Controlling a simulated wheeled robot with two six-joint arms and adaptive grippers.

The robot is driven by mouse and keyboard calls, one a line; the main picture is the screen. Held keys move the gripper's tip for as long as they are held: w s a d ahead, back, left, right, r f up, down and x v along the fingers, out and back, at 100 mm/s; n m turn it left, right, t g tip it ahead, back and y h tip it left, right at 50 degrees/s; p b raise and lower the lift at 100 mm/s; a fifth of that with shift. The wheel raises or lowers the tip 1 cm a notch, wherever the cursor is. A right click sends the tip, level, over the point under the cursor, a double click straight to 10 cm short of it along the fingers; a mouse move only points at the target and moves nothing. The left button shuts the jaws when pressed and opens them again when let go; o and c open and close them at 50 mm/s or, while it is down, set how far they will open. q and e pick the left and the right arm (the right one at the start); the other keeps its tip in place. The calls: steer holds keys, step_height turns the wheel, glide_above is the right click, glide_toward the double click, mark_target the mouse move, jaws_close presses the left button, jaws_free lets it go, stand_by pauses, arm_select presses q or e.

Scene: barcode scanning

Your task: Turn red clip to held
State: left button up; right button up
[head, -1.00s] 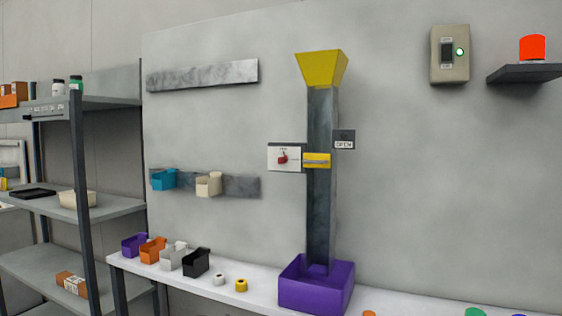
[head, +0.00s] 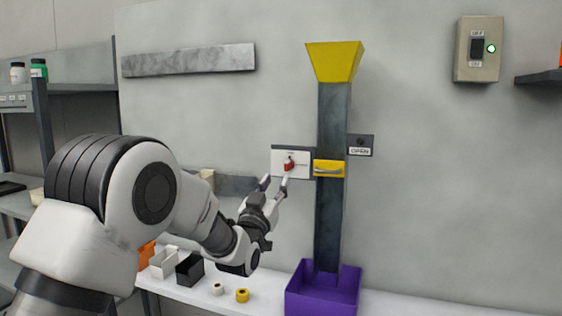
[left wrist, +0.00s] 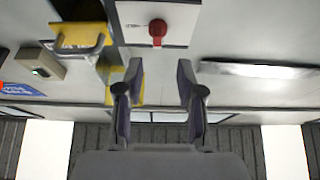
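The red clip (head: 289,164) is a small red knob on a white plate (head: 304,157) mounted left of the dark vertical chute (head: 330,220). In the left wrist view the red clip (left wrist: 157,29) sits on the white plate, beyond the fingertips and centred between them. My left gripper (head: 275,183) is open and empty just in front of and below the plate, its fingers apart from the clip. In the left wrist view both fingers of my left gripper (left wrist: 158,75) stand wide apart. My right gripper is out of view.
A yellow hatch with a handle (head: 329,169) is on the chute, beside the plate. A yellow funnel (head: 334,62) tops the chute and a purple bin (head: 322,290) stands below. An OPEN sign (head: 360,146) is to the right. White and black bins (head: 190,268) sit on the bench.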

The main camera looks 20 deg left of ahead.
mark_target(286, 167)
arm_select(q)
steer(key=p+x, duration=0.1)
steer(key=x, duration=0.1)
steer(key=p+x, duration=0.1)
steer(key=x, duration=0.2)
steer(key=p+x, duration=0.1)
steer(key=x, duration=0.1)
steer(key=shift+w+f+p, duration=0.15)
steer(key=shift+w+p, duration=0.25)
steer(key=shift+w, duration=0.05)
steer(key=shift+s+d, duration=0.2)
steer(key=shift+d, duration=0.05)
jaws_close()
